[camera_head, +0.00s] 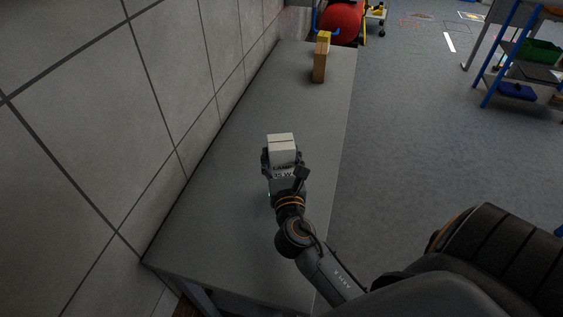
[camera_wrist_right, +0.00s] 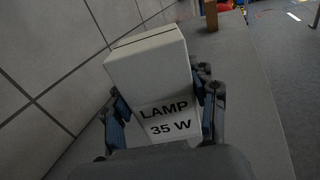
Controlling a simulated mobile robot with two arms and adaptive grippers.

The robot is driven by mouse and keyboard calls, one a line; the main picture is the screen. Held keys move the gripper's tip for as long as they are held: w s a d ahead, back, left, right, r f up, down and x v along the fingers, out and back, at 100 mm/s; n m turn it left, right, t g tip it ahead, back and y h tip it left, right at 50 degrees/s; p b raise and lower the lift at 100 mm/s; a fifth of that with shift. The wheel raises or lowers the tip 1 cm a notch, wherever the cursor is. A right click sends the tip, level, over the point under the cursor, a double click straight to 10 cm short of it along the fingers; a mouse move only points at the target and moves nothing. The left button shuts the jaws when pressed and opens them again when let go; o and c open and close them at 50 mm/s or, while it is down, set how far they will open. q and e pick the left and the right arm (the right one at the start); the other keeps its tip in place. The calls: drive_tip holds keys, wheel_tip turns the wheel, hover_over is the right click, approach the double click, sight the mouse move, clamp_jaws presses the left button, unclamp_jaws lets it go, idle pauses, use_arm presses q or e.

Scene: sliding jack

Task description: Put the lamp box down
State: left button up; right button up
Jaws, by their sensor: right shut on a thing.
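The lamp box (camera_head: 281,143) is a small white carton above the grey table (camera_head: 225,222), near its middle. In the right wrist view the lamp box (camera_wrist_right: 150,66) shows the print "LAMP 35 W" on the side facing me. My right gripper (camera_head: 282,160) is shut on it, with a finger on each side of the box. In the wrist view the fingers of my right gripper (camera_wrist_right: 163,105) press against its left and right sides. I cannot tell whether the box's underside touches the table. My left gripper is not in view.
An orange-brown block (camera_head: 320,64) stands at the table's far end, with a yellow thing (camera_head: 324,36) behind it. A tiled wall (camera_head: 90,110) runs along the left. A blue shelf rack (camera_head: 505,55) stands at the far right. The table around the box is bare.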

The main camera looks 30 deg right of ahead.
drive_tip(key=shift+w+d+f, duration=0.25)
drive_tip(key=shift+w+f, duration=0.2)
drive_tip(key=shift+f, duration=0.2)
drive_tip(key=shift+w+d+f, duration=0.25)
drive_tip(key=shift+w+f, duration=0.15)
drive_tip(key=shift+f, duration=0.2)
drive_tip(key=shift+w+d+f, duration=0.1)
drive_tip(key=shift+w+f, duration=0.05)
drive_tip(key=shift+w+d+f+b, duration=0.1)
drive_tip(key=shift+w+f+b, duration=0.1)
drive_tip(key=shift+f+b, duration=0.15)
wheel_tip(320, 180, down, 3)
drive_tip(key=shift+w+d+r+b, duration=0.15)
drive_tip(key=shift+r+b, duration=0.05)
drive_tip(key=shift+b, duration=0.25)
drive_tip(key=shift+f, duration=0.35)
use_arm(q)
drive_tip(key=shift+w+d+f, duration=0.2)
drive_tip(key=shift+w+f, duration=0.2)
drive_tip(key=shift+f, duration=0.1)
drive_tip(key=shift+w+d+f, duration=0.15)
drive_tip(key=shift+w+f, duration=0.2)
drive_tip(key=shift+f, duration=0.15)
